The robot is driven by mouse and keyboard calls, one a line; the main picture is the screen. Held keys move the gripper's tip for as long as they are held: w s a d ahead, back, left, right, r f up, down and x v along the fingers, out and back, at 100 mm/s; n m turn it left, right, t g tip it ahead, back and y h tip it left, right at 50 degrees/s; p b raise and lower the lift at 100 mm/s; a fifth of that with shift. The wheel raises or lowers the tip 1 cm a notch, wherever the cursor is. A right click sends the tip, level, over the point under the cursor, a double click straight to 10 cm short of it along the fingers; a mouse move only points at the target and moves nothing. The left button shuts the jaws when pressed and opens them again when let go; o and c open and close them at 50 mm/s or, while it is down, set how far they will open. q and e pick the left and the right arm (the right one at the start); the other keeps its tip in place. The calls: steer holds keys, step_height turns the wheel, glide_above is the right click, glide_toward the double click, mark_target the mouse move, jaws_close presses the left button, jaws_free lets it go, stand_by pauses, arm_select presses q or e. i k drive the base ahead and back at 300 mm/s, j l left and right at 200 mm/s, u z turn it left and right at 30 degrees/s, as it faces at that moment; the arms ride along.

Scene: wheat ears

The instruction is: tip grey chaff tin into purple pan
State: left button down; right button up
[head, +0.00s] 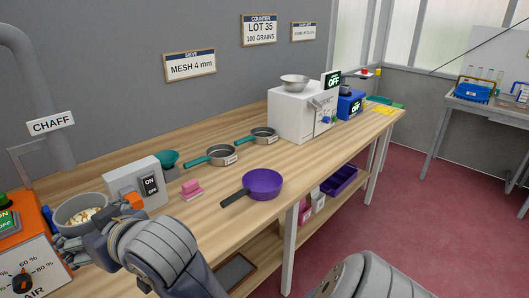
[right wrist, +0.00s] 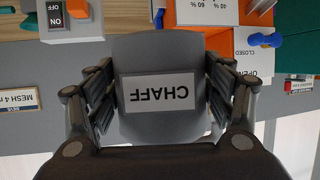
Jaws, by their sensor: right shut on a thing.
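The grey chaff tin (head: 66,220) is at the left of the head view, with pale chaff showing inside its open top. It looks about upright. My right gripper (head: 82,242) is shut on the tin from the near side. In the right wrist view, the tin (right wrist: 158,48) sits between both fingers, its CHAFF label facing the camera. Whether its base touches anything is hidden. The purple pan (head: 263,184) stands on the bench near its front edge, right of the tin, its dark handle pointing left. Its visible inside looks empty. My left gripper is not in view.
A switch box (head: 128,180) stands just right of the tin, and an orange machine (head: 22,262) to its left. A pink block (head: 191,188) lies between box and pan. Two grey pans (head: 210,156) are behind. A white machine (head: 290,115) stands farther right.

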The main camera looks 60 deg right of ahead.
mark_target(260, 183)
steer(key=k+l, duration=0.1)
steer(key=l, duration=0.25)
steer(key=k+l, duration=0.15)
steer(key=l, duration=0.2)
steer(key=k+l, duration=0.1)
steer(key=l, duration=0.3)
steer(key=k+l, duration=0.15)
steer(key=l, duration=0.2)
steer(key=k+l, duration=0.1)
steer(key=l, duration=0.25)
